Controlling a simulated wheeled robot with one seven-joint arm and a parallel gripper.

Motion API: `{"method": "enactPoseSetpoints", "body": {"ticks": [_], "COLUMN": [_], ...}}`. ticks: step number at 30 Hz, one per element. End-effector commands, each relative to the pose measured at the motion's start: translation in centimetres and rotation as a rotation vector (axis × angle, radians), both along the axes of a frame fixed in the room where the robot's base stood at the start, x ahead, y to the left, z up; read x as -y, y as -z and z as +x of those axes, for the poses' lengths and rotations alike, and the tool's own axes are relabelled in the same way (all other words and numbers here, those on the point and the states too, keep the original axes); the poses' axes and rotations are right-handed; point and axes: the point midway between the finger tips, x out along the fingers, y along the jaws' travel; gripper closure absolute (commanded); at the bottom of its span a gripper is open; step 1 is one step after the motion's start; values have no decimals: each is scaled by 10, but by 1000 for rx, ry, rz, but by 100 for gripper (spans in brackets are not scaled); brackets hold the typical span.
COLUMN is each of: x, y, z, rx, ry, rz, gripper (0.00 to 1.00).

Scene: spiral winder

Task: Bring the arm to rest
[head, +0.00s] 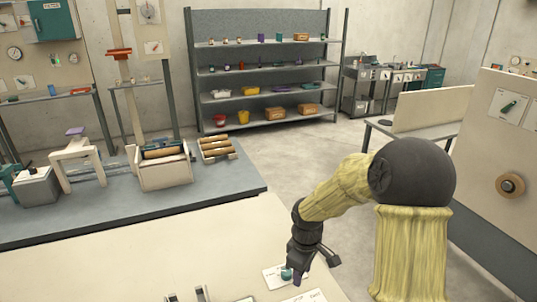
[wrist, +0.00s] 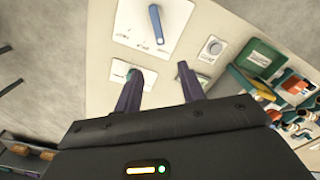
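My gripper (head: 297,277) points down low over the cream table (head: 190,245) in the head view. In the wrist view its two purple fingers (wrist: 160,88) stand apart, with only pale surface showing between them. A small teal piece (head: 286,273) on a white card (head: 271,277) is right beside the fingers in the head view. In the wrist view a card by the left finger (wrist: 120,70) is partly hidden. My arm reaches in from the right, bent at a dark elbow.
A card with a blue handle (wrist: 156,25) and a plate with a round knob (wrist: 212,48) lie ahead of the fingers in the wrist view. A green tray (wrist: 262,57) and crowded tools are to the right. A grey bench (head: 225,191) with wooden fixtures stands left. Open floor lies beyond.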

Motion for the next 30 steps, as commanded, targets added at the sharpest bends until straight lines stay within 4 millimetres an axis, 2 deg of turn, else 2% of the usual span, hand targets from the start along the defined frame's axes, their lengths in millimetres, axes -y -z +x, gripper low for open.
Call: {"method": "enactPoseSetpoints", "body": {"ticks": [5,15,18,22,30], "x": [5,25,28,29,29], "y": [-15,-54,-59,-60,-60], "z": [-24,-106,-122,-131,-131], "rx": [36,174,202,213,213], "ry": [146,724,851,923,926], "rz": [-13,53,88,109,109], "gripper": [60,60,60,60,60]}}
